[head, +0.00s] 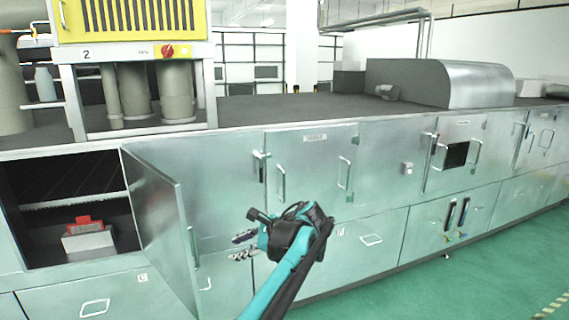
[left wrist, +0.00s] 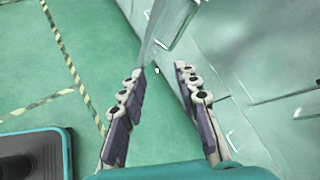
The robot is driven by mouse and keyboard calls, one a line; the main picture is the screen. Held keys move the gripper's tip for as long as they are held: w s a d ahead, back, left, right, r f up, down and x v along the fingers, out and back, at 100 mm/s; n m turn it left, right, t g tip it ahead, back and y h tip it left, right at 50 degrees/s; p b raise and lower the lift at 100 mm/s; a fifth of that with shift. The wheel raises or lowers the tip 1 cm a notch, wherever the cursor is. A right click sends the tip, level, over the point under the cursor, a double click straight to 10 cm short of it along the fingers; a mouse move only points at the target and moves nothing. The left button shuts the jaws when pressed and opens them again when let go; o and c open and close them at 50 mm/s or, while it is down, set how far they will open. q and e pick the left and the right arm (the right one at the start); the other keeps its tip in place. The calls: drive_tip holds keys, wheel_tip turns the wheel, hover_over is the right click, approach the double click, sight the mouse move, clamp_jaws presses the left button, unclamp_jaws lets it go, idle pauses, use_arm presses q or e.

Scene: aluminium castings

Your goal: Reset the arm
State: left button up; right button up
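My left arm, teal and black, rises from the bottom of the head view. Its gripper (head: 242,246) points left, in front of the metal cabinet and to the right of the open door (head: 163,225). In the left wrist view, the two fingers of my left gripper (left wrist: 159,72) are spread apart with nothing between their pads. The edge of a metal panel (left wrist: 163,30) shows beyond the fingertips. My right gripper is in neither view.
The long metal cabinet (head: 225,170) has handles along its front. An open compartment at left holds a red object (head: 84,225) on a light block (head: 88,241). A yellow machine (head: 135,18) stands on top. Green floor (head: 480,265) is clear at right.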

use_arm(q)
drive_tip(key=s+a+f+n+h, duration=0.2)
drive_tip(key=s+a+n+h, duration=0.15)
drive_tip(key=s, duration=0.45)
drive_tip(key=s+a+f+n+h, duration=0.2)
drive_tip(key=s+a+f+n, duration=0.15)
drive_tip(key=s, duration=0.55)
drive_tip(key=s+f+n+t+h, duration=0.1)
drive_tip(key=s+f+n+h, duration=0.1)
drive_tip(key=s+f+n, duration=0.2)
drive_tip(key=s+d+f+n+t+h, duration=0.1)
drive_tip(key=s+f+n, duration=0.4)
drive_tip(key=s, duration=0.5)
drive_tip(key=shift+s+d+f+t+h, duration=0.2)
drive_tip(key=shift+s+f+t+h, duration=0.15)
drive_tip(key=shift+h, duration=0.3)
drive_tip(key=shift+a, duration=0.1)
